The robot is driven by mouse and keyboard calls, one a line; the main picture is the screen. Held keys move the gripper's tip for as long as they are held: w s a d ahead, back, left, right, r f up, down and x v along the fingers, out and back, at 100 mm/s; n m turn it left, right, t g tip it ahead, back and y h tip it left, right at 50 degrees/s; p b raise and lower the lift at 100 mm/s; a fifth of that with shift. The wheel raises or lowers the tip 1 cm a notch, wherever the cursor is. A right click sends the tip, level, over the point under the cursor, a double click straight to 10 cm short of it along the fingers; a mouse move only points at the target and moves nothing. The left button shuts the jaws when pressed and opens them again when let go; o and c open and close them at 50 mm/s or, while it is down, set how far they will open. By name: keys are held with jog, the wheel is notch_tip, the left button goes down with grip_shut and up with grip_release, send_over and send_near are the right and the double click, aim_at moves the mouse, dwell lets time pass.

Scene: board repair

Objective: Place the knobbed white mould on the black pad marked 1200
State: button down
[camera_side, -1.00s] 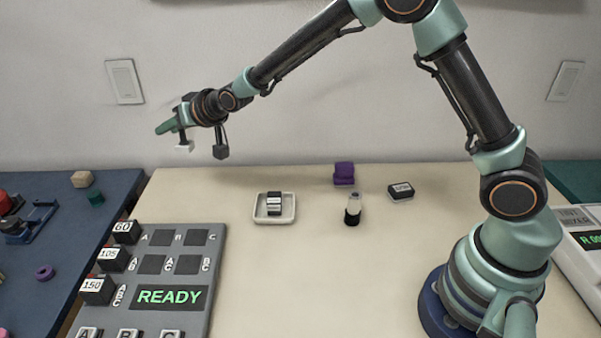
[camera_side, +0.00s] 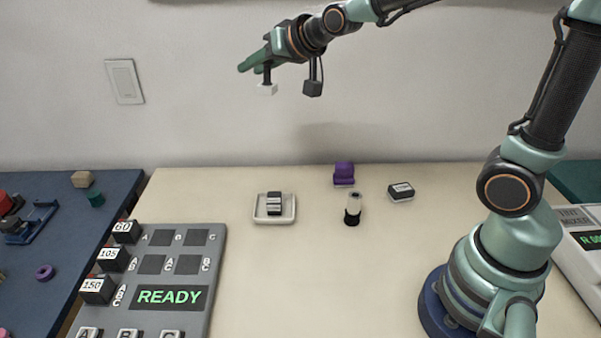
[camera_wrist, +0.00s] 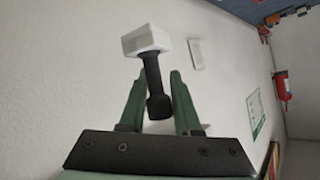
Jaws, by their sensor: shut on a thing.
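The white mould (camera_side: 267,89) hangs below my gripper (camera_side: 256,61), high above the table in the side view. In the wrist view the mould (camera_wrist: 146,40) is a white block on a black stem with a thicker knob end. The stem lies between the two green fingers of my gripper (camera_wrist: 161,88), which is shut on it. A small black pad (camera_side: 401,191) with a pale label lies at the table's back right; its marking is too small to read surely. The mould is well apart from it, to its upper left.
A white tray (camera_side: 260,217) holds a black-and-white block (camera_side: 273,204). A purple block (camera_side: 344,174) and a white-and-black cylinder (camera_side: 353,210) stand left of the pad. A grey panel (camera_side: 219,250) reading READY is at left. The table's front middle is clear.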

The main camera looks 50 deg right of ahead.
jog(key=shift+m+h, duration=0.3)
jog(key=shift+m, duration=0.1)
jog(key=s+d, duration=0.2)
jog(key=s, duration=0.1)
jog(key=s+d, duration=0.1)
jog(key=shift+s+r, duration=0.15)
jog(key=shift+r, duration=0.1)
jog(key=shift+a, duration=0.1)
jog(key=w+a+f+n+y, duration=0.1)
jog(key=w+a+f, duration=0.4)
jog(key=w+a, duration=0.3)
jog(key=w+a+f+n+y, duration=0.2)
jog(key=w+a+f, duration=0.2)
jog(key=w+a, duration=0.4)
jog(key=shift+w+a+f, duration=0.35)
jog(key=shift+w+a, duration=0.05)
jog(key=shift+a, duration=0.05)
notch_tip(320, 180, down, 20)
jog(key=shift+r, duration=0.2)
jog(key=c, duration=0.6)
grip_release()
jog(key=shift+f, duration=0.1)
jog(key=shift+f, duration=0.1)
